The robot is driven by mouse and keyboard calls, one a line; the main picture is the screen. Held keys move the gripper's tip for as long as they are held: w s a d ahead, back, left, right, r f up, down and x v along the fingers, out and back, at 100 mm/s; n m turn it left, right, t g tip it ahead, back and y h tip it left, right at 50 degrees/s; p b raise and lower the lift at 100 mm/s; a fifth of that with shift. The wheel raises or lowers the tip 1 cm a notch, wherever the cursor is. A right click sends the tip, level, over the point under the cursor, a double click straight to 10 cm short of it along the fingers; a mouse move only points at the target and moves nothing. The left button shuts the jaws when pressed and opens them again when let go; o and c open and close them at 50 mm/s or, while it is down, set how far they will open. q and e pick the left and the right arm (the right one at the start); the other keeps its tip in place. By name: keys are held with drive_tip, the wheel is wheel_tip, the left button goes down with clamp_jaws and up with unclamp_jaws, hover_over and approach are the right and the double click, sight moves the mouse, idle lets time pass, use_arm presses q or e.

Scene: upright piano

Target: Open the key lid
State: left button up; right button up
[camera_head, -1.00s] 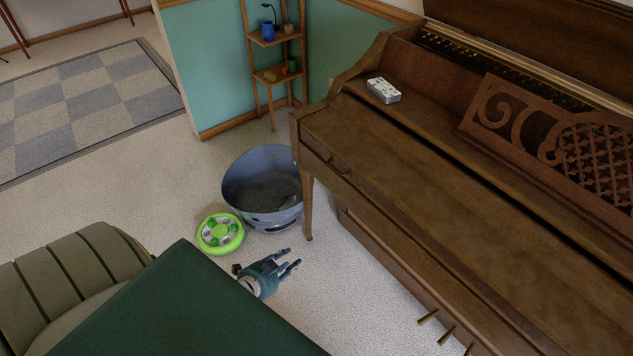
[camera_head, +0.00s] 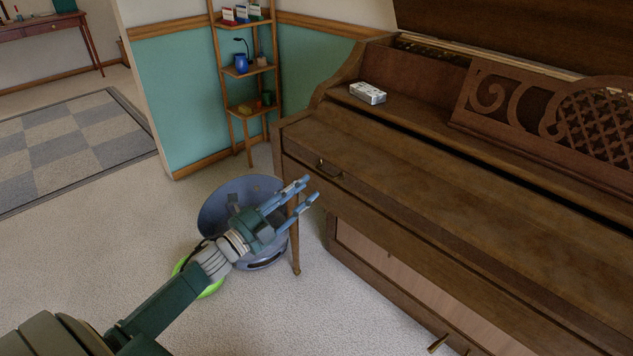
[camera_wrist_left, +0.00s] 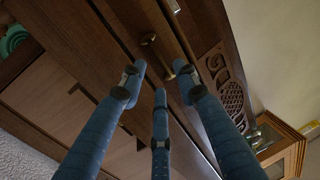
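The piano's key lid (camera_head: 430,165) is a long brown wooden panel, lying closed over the keys in the head view. A small metal handle (camera_head: 329,169) sits on its front near the left end. In the left wrist view the handle (camera_wrist_left: 149,40) shows just beyond the fingertips. My left gripper (camera_head: 306,188) is open and empty, with its fingers spread, in front of the piano's left end and a little below and left of the handle. The fingers (camera_wrist_left: 160,85) appear apart from the handle in the wrist view. My right gripper is not in view.
A white box (camera_head: 368,93) lies on the piano beside the carved music stand (camera_head: 545,110). A blue-grey tub (camera_head: 222,207) and a green round toy (camera_head: 208,290) are on the floor behind my left arm. A wooden shelf (camera_head: 246,110) stands by the wall.

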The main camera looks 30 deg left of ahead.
sight(330, 169)
use_arm(q)
drive_tip(key=x, duration=0.5)
drive_tip(key=shift+w, duration=0.25)
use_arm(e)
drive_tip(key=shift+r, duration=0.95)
use_arm(q)
clamp_jaws()
